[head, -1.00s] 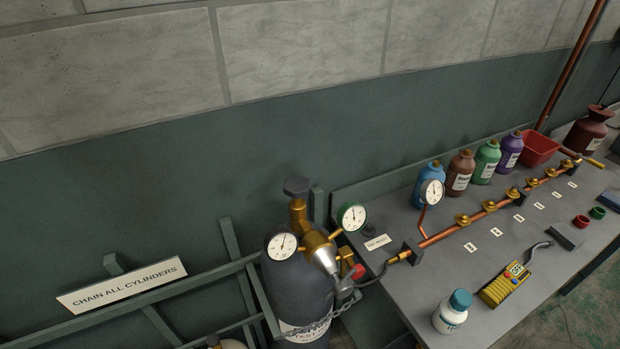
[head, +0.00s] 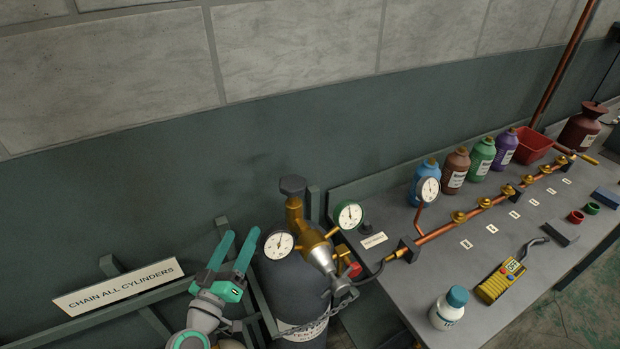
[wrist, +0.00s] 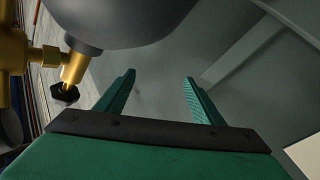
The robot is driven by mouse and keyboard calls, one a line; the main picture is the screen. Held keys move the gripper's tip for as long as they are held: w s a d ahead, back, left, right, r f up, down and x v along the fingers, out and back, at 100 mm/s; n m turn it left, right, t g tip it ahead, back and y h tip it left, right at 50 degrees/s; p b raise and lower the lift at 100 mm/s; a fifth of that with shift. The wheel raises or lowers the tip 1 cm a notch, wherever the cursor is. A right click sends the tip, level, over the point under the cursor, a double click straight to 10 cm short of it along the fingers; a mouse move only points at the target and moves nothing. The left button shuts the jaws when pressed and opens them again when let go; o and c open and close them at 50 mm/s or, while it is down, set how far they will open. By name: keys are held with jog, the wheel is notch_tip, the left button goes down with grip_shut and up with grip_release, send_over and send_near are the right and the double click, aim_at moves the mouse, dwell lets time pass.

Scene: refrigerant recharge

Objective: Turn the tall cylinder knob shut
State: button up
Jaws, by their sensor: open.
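The tall dark grey cylinder (head: 292,292) stands chained beside the bench, with a brass valve (head: 296,215) on top. Its dark knob (head: 293,185) sits at the top of the valve stem. In the wrist view a dark knob (wrist: 65,92) on a brass stem shows at the left, outside the fingers. My gripper (head: 241,235) is open and empty, with its green fingers pointing up. It is left of the cylinder and lower than the knob. In the wrist view the space between the fingertips (wrist: 160,79) holds only the wall behind.
Two gauges, a white one (head: 279,244) and a green-rimmed one (head: 349,215), flank the valve. A rack with a sign (head: 118,288) is at the left. The bench (head: 395,290) at the right carries a copper manifold (head: 440,232), bottles and a yellow meter (head: 500,281).

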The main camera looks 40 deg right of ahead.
jog(key=s+d+r+m+g+h, duration=0.2)
jog(key=d+r+m+g+h, duration=0.1)
jog(key=r+m+g, duration=0.55)
jog(key=m+g+y, duration=0.1)
jog(key=m+g, duration=0.5)
send_near(304, 180)
jog(key=shift+d+f+m, duration=0.2)
jog(key=shift+d+m, duration=0.05)
jog(key=shift+d, duration=0.7)
jog(key=x, duration=0.9)
jog(key=shift+d+f, duration=0.2)
jog(key=shift+d, duration=0.25)
jog(key=shift+w, duration=0.1)
jog(key=c, duration=1.1)
